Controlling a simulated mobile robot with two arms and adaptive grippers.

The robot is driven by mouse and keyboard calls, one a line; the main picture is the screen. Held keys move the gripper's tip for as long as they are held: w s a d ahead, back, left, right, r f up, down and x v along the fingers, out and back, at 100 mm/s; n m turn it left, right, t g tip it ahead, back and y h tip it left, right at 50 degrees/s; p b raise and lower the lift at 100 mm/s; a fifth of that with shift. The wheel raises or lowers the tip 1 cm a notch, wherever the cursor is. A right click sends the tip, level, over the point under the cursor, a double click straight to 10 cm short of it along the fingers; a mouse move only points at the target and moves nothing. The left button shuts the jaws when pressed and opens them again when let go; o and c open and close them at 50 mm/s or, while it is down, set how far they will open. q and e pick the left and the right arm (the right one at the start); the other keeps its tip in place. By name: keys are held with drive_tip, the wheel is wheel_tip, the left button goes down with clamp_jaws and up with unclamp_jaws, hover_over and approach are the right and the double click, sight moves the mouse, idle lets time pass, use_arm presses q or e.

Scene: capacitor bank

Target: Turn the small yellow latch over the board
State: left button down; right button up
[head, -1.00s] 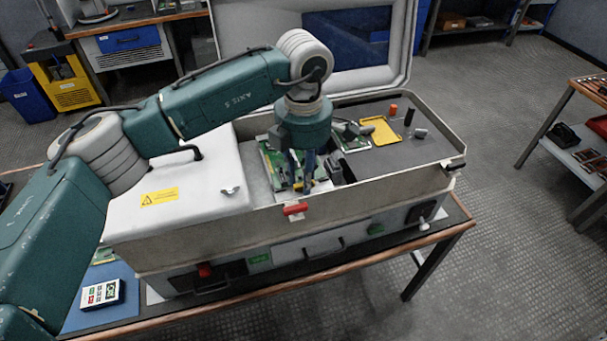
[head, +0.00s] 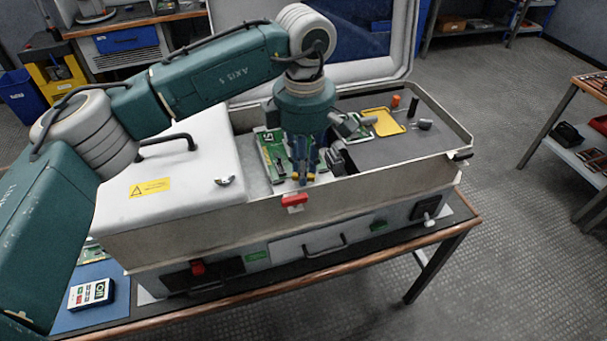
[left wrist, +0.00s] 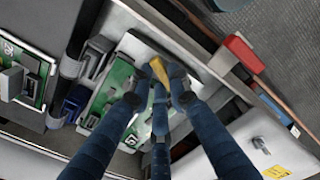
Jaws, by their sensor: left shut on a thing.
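The small yellow latch (left wrist: 158,70) shows in the left wrist view between the blue fingertips of my left gripper (left wrist: 160,84). The fingers are shut on it and cover part of it. In the left wrist view the green board (left wrist: 112,85) lies beneath, partly hidden by the fingers. In the head view my left gripper (head: 304,179) points down into the open case, over the front edge of the green board (head: 272,152). The latch is too small and covered to make out there. My right gripper is not in view.
A red catch (head: 294,200) sits on the case's front wall (head: 240,222), close to the gripper. A white cover (head: 185,205) stands left of the bay. A yellow tray (head: 383,122) and small cylinders lie on the grey panel at right. The raised lid (head: 405,40) stands behind.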

use_arm(q)
drive_tip(key=m+b, duration=0.2)
drive_tip(key=m, duration=0.1)
drive_tip(key=shift+m, duration=0.4)
drive_tip(key=m+b, duration=0.1)
drive_tip(key=m, duration=0.2)
drive_tip(key=shift+d+r+m, duration=0.1)
drive_tip(key=shift+d+m, duration=0.05)
drive_tip(key=shift+m, duration=0.15)
drive_tip(key=m, duration=0.5)
drive_tip(key=shift+r+b, duration=0.1)
drive_tip(key=shift+b, duration=0.2)
drive_tip(key=shift+m, duration=0.4)
drive_tip(key=c, duration=1.9)
unclamp_jaws()
drive_tip(key=shift+s, duration=0.1)
wheel_tip(320, 180, up, 12)
